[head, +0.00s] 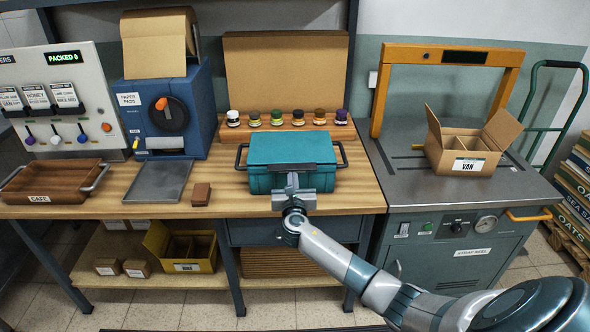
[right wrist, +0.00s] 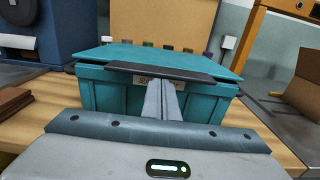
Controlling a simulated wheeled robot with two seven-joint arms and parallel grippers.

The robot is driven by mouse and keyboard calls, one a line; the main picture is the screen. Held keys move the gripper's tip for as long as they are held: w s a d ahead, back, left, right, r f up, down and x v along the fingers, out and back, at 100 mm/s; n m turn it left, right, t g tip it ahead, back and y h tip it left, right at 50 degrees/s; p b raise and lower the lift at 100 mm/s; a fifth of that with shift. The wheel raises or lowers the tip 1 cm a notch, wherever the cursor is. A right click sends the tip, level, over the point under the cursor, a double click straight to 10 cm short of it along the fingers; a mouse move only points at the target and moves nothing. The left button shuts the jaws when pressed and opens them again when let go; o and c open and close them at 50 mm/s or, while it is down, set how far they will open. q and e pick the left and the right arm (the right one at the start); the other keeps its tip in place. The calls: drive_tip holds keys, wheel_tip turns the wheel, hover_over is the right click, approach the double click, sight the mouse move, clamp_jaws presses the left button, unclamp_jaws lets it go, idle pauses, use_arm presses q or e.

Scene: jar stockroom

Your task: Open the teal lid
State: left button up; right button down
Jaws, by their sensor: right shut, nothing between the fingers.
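The teal lid (head: 290,147) lies across the top of a teal box (head: 262,183) on the wooden bench, and looks down or nearly so. A dark strip runs along the lid's front edge. The lid also shows in the right wrist view (right wrist: 165,57), above the box front (right wrist: 105,97). My right gripper (head: 291,182) is at the middle of the box front, its fingers (right wrist: 161,98) shut and empty. The fingertips are just under the dark strip; I cannot tell whether they touch it. My left gripper is not in view.
Small jars (head: 277,118) stand in a row behind the box. Dark side handles (head: 343,155) stick out from it. A grey tray (head: 158,182) and a brown block (head: 201,194) lie to its left. A strapping machine with an orange arch (head: 450,56) and a carton (head: 466,150) stands right.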

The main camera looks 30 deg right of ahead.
drive_tip(key=shift+r, duration=0.1)
drive_tip(key=shift+r, duration=0.15)
drive_tip(key=shift+w+d+r+p, duration=0.1)
drive_tip(key=shift+w+r+p, duration=0.05)
drive_tip(key=shift+r+p, duration=1)
drive_tip(key=shift+w+d+r+p, duration=0.1)
drive_tip(key=shift+r+p, duration=0.95)
drive_tip(key=shift+p, duration=0.1)
drive_tip(key=shift+r, duration=0.1)
drive_tip(key=shift+w+d+r+p, duration=0.1)
drive_tip(key=shift+w+r+p, duration=0.1)
drive_tip(key=shift+r+p, duration=0.5)
drive_tip(key=shift+w+d+r+p, duration=0.15)
drive_tip(key=shift+w+r+p, duration=0.1)
drive_tip(key=shift+r+p, duration=0.4)
drive_tip(key=shift+w+d+r+p, duration=0.1)
drive_tip(key=shift+w+r+p, duration=0.1)
drive_tip(key=shift+r+p, duration=0.45)
drive_tip(key=shift+r, duration=0.15)
drive_tip(key=shift+w, duration=0.1)
